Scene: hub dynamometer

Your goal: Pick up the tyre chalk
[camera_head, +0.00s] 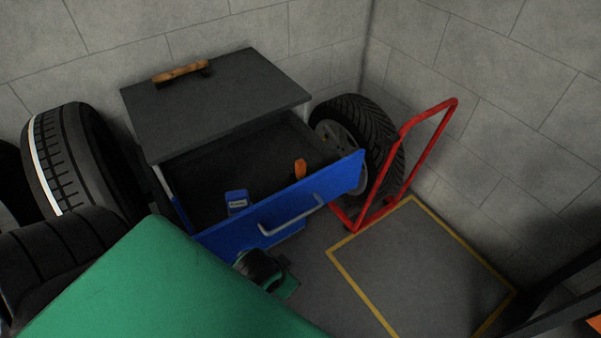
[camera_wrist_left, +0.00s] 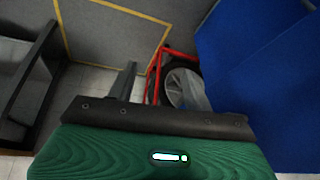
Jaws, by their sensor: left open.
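An open blue drawer (camera_head: 312,199) juts from the grey-topped cabinet (camera_head: 215,100). Inside lie a small orange piece (camera_head: 300,169) near the front right and a blue packet (camera_head: 237,202) with a pale label near the front left. I cannot tell for sure which of these is the tyre chalk. My left gripper (camera_head: 264,269) is below and in front of the drawer, outside it, partly hidden by my green arm. In the left wrist view its fingers (camera_wrist_left: 160,85) stand apart with nothing between them. My right gripper is not in view.
A wooden-handled tool (camera_head: 180,73) lies on the cabinet top. Tyres (camera_head: 75,160) stand at the left. A wheel (camera_head: 350,130) and a red trolley frame (camera_head: 428,145) stand right of the drawer. The yellow-outlined floor area (camera_head: 420,265) is clear.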

